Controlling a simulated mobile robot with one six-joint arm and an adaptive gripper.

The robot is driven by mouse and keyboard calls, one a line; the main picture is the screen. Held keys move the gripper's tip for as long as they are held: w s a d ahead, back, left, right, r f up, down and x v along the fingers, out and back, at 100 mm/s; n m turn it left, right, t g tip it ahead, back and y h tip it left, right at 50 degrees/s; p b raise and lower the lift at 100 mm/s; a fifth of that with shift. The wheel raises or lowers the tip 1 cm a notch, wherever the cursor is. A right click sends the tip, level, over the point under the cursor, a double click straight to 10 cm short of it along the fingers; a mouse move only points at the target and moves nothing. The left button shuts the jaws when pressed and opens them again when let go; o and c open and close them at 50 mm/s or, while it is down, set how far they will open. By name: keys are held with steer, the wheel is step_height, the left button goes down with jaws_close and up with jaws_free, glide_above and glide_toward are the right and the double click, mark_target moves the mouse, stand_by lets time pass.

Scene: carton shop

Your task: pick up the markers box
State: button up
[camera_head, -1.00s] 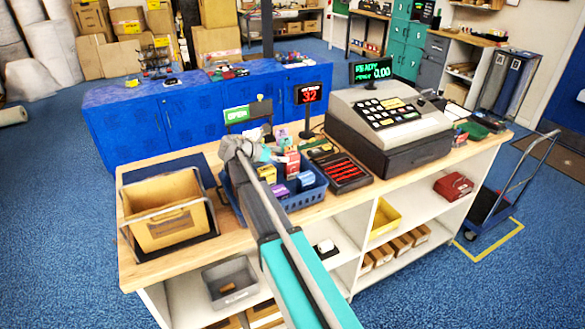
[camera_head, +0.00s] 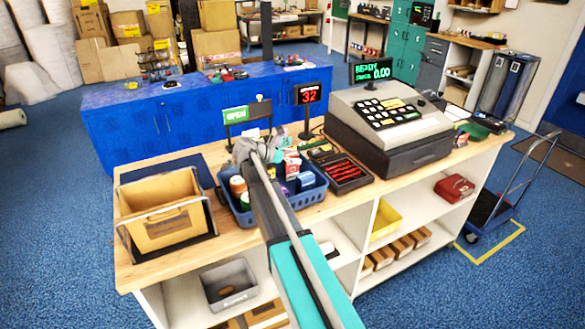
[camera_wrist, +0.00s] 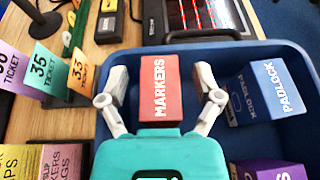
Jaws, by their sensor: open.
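The markers box (camera_wrist: 160,88) is red with white lettering. In the wrist view it stands in the blue basket (camera_wrist: 288,128), between the two spread fingers of my gripper (camera_wrist: 161,86). The fingers flank it left and right, with a small gap seen on the left; whether the right finger touches is unclear. My gripper's palm hides the box's near end. In the head view my gripper (camera_head: 256,150) is over the blue basket (camera_head: 307,200) on the counter, and my arm covers part of it.
A blue padlock box (camera_wrist: 278,90) and a purple box (camera_wrist: 275,170) are on the right in the basket. Ticket cards (camera_wrist: 48,68) stand at left. In the head view a cash register (camera_head: 390,120) is right of the basket and a tan bin (camera_head: 165,208) left.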

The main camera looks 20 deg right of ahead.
stand_by(0.4)
jaws_close()
steer(key=shift+r, duration=0.2)
stand_by(0.3)
step_height(320, 180, up, 2)
steer(key=shift+p, duration=1.2)
steer(key=s+r+p, duration=1)
steer(key=s, duration=0.4)
steer(key=shift+d+r+p, duration=0.2)
steer(key=shift+r+p, duration=0.1)
steer(key=shift+r, duration=0.05)
